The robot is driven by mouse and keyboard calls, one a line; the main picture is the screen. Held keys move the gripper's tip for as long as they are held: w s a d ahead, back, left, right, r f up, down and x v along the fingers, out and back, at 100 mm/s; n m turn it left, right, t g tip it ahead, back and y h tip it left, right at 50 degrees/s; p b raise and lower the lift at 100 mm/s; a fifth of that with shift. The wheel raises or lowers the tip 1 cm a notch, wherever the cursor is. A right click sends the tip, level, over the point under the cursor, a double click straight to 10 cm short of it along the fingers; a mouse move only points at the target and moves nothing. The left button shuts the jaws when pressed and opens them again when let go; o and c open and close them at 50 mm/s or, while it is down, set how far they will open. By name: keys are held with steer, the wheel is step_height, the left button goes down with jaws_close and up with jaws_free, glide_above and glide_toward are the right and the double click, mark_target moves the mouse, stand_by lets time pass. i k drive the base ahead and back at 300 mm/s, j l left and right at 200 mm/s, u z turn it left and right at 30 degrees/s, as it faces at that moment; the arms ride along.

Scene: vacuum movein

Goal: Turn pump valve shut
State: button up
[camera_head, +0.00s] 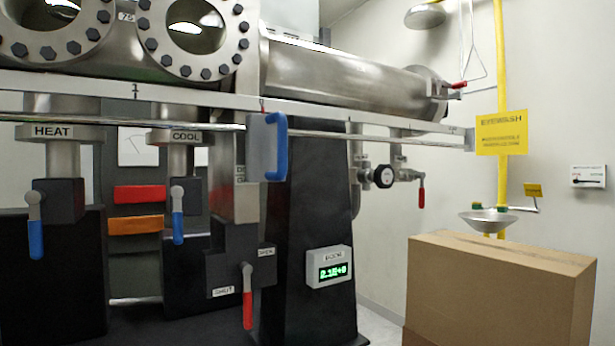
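A dark valve block (229,270) sits low at the centre, under a square grey pipe. Its lever has a red grip (248,310) and hangs almost straight down from a metal hub. A white tag at the lower left of the block seems to read SHUT (223,291); a small tag at the upper right (266,252) is likely OPEN. No readable label names this valve as the pump valve; a label on the pipe above is partly hidden by a blue-handled plate. My gripper is not in view.
Blue-handled HEAT (36,238) and COOL (178,227) valves stand to the left. A rail with a blue handle (277,147) crosses above. A display box (330,267) is right of the lever. A cardboard box (498,290) stands at the right. Another red lever (421,190) hangs on piping.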

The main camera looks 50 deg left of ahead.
mark_target(383, 174)
steer(key=u, duration=1.4)
